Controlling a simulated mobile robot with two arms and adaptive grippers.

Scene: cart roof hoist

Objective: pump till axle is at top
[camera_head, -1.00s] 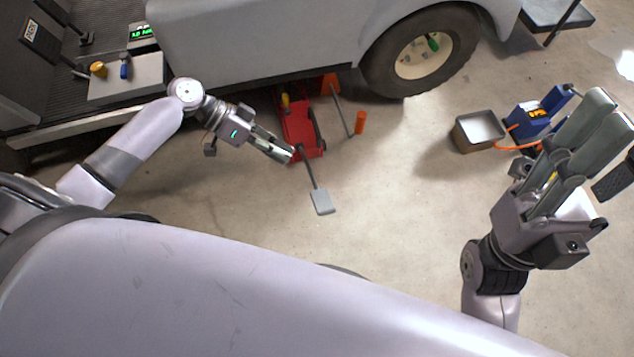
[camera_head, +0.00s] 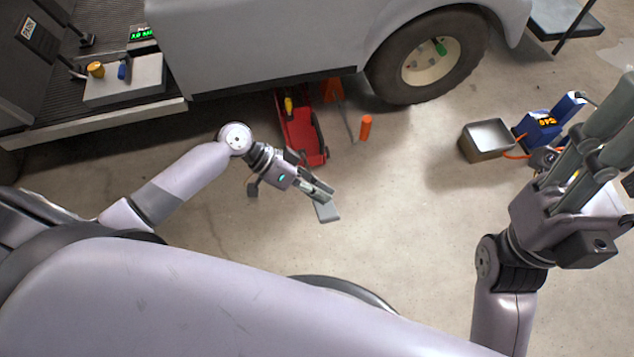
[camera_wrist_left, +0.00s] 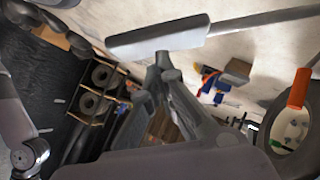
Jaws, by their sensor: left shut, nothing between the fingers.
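The red jack (camera_head: 300,128) lies on the floor, partly under the vehicle's side. Its grey pedal (camera_head: 327,212) shows just beyond my left gripper (camera_head: 325,194), which covers most of the pedal's bar. My left gripper is shut and empty. In the left wrist view the pale pedal (camera_wrist_left: 155,38) crosses the top, just past the shut fingertips (camera_wrist_left: 163,62). I cannot tell whether they touch it. My right gripper (camera_head: 600,125) is raised at the right edge, away from the jack, its fingers partly cut off. The axle is hidden behind the bodywork and wheel.
A wheel (camera_head: 430,58) stands right of the jack. An orange-tipped rod (camera_head: 366,127) is beside the jack. A metal bin (camera_head: 487,140) and a blue device (camera_head: 540,128) with an orange hose stand at the right.

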